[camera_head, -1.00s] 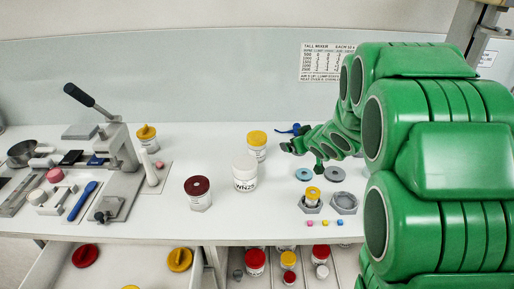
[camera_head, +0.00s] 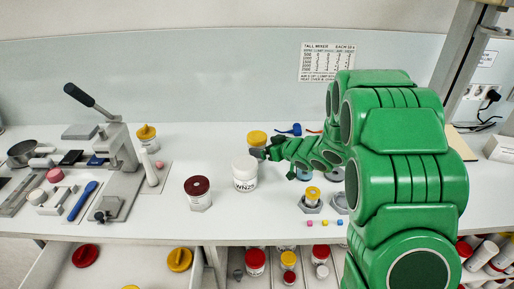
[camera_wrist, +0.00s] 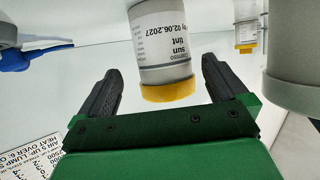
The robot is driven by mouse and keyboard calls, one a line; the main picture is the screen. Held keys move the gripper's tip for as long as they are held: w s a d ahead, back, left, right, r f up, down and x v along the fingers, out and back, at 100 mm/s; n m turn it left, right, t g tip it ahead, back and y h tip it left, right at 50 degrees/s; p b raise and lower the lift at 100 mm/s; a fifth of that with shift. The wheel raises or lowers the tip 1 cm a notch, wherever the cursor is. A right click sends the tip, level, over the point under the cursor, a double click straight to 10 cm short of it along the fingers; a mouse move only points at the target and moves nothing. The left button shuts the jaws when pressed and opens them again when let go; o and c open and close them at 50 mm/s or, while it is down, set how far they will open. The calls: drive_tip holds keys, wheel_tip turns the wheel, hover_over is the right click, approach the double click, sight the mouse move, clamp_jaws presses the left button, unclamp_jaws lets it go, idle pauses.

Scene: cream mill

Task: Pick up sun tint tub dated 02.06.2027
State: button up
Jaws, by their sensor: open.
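The sun tint tub (camera_wrist: 162,45) is white with a yellow lid, and its label reads "sun tint" and 02.06.2027. It appears upside down in the wrist view, between and just beyond the fingertips. In the head view, a yellow-lidded tub (camera_head: 257,139) stands at the back of the bench, partly hidden behind a white tub and beside my gripper. My gripper (camera_wrist: 158,85) is open and empty, with its two dark fingers either side of the tub's lid end. In the head view my gripper (camera_head: 262,153) is at the tub's right side.
A small yellow-lidded tub (camera_head: 312,195) sits in a grey holder at right. A lever press (camera_head: 120,160) stands at left. An open drawer (camera_head: 140,270) lies below.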

drive_tip(key=shift+x, duration=2.6)
drive_tip(key=shift+s+a+f, duration=0.1)
drive_tip(key=shift+s+f, duration=0.05)
drive_tip(key=shift+f, duration=0.05)
drive_tip(key=c, duration=1.2)
